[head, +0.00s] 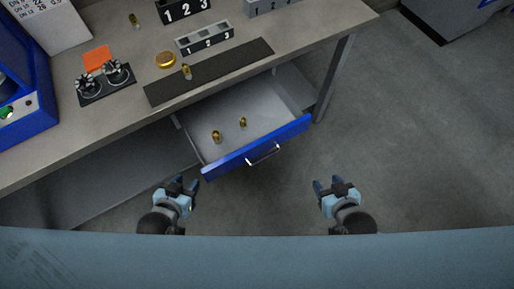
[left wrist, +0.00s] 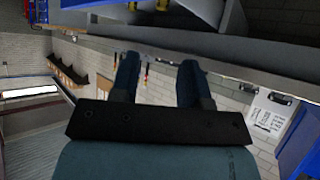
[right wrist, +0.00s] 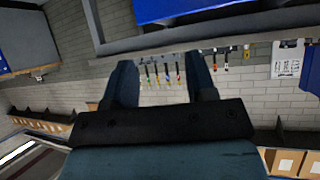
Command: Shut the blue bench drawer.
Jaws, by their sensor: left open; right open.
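The blue bench drawer (head: 258,148) is pulled out below the workbench in the head view. It has a blue front, a grey inside and a silver handle (head: 263,155). Two small brass pieces (head: 216,136) lie inside it. My left gripper (head: 176,184) is open and empty, left of the drawer front and apart from it. Its fingers also show in the left wrist view (left wrist: 158,80). My right gripper (head: 334,184) is open and empty, right of and nearer than the drawer front, not touching it. Its fingers also show in the right wrist view (right wrist: 165,80).
The workbench (head: 235,73) carries a dark mat (head: 210,72), a numbered block (head: 205,38), a gold disc (head: 166,59), an orange square (head: 97,57) and a blue machine (head: 25,95). A bench leg (head: 334,80) stands right of the drawer.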

